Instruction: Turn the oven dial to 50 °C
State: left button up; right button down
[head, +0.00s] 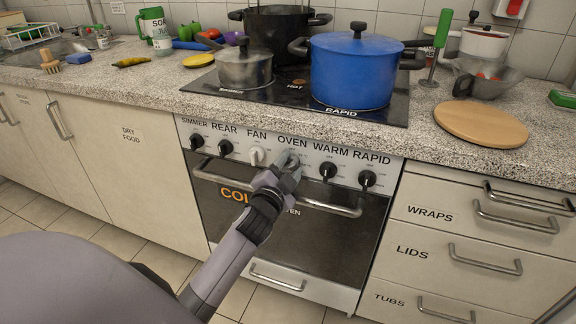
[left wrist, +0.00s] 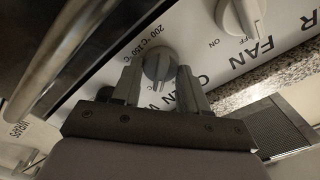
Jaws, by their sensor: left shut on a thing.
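The oven dial (head: 290,158) is a light grey knob under the word OVEN on the oven's control panel. In the left wrist view the dial (left wrist: 158,64) sits between my two fingers, with marks for 200 °C and 150 °C beside it. My left gripper (head: 287,166) is at the panel, shut on the dial, and hides part of it in the head view; its fingers (left wrist: 160,88) show on either side of the dial. I cannot read which mark the dial points to. My right gripper is not in view.
A white FAN knob (head: 256,156) is just left of the oven dial, and a black WARM knob (head: 328,171) is to its right. The oven door's handle (head: 330,208) runs just below. A blue pot (head: 352,72) stands on the cooktop above.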

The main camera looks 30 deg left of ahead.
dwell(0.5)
pick_arm(q)
jog(key=o, duration=1)
jog(key=shift+p+v, duration=0.3)
jog(key=shift+v, duration=3.3)
jog(key=s+d+f+n+g+h, duration=0.2)
jog(key=s+d+f+g+h, duration=0.15)
jog(key=s+d+f, duration=0.5)
jog(key=s+d+f+n+g+h, duration=0.35)
jog(key=s+d+f, duration=0.25)
jog(key=s+f, duration=0.4)
jog(key=shift+m+y, duration=0.4)
jog(key=shift+m, duration=0.05)
jog(key=r+p, duration=0.4)
jog(key=a+r+p, duration=0.1)
jog(key=r+p, duration=0.3)
jog(key=p, duration=0.1)
jog(key=s+a+r+p, duration=0.1)
jog(key=r+p, duration=0.2)
jog(key=p, duration=0.1)
jog(key=shift+r, duration=0.4)
